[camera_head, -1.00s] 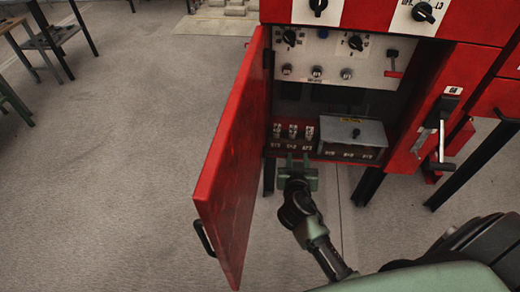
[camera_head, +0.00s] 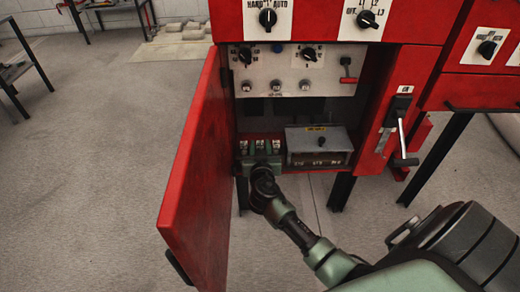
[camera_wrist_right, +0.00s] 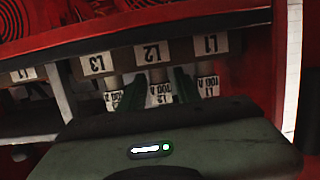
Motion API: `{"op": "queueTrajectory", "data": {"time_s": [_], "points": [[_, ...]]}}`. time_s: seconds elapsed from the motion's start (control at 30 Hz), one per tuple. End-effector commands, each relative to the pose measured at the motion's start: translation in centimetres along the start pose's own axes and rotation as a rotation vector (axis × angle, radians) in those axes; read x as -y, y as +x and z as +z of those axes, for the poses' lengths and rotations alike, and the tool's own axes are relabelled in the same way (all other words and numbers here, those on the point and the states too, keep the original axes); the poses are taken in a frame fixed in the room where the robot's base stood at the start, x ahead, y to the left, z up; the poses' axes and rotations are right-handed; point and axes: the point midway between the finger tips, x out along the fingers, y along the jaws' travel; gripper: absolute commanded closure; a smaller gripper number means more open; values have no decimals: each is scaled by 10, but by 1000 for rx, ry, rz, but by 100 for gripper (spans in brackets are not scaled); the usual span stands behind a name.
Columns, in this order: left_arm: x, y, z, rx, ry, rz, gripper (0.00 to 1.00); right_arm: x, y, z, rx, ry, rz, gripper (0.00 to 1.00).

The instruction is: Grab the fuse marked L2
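Three pale fuses stand in a row at the left of the open red cabinet's lower shelf. The middle fuse, L2, shows in the head view (camera_head: 260,146) and in the right wrist view (camera_wrist_right: 158,90), where the picture is upside down and its label L2 (camera_wrist_right: 151,53) sits above it. My right gripper (camera_head: 262,163) is in front of the row. In the wrist view its green fingers (camera_wrist_right: 158,92) are apart, one on each side of fuse L2; contact cannot be told. Fuses L3 (camera_wrist_right: 114,98) and L1 (camera_wrist_right: 208,85) lie outside the fingers. My left gripper is not in view.
The red cabinet door (camera_head: 195,170) stands open left of my right arm. A grey lidded box (camera_head: 318,142) sits on the shelf right of the fuses. A switch panel (camera_head: 290,70) is above, and a lever (camera_head: 400,135) is on the cabinet's right side.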

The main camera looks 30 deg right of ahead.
Motion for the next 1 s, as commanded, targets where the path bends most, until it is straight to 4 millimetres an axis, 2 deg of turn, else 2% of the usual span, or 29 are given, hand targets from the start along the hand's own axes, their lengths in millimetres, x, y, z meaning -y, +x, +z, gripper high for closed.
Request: {"op": "queueTrajectory", "data": {"time_s": [0.1,0.13,0.23,0.27,0.57,0.73,0.97,1.0], "points": [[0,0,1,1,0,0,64,0,0,0,0,0,-1,67],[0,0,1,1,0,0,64,0,0,0,0,0,-1,70],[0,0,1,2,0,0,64,0,0,0,0,0,-1,98],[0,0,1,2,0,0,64,0,0,0,0,0,-1,100],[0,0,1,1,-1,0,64,0,-1,-1,0,0,-1,100],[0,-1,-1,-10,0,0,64,0,-2,-9,-2,1,0,100],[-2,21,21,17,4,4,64,0,-8,-39,-3,4,0,100],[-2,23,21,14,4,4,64,1,-16,-33,2,2,-2,100]]}}
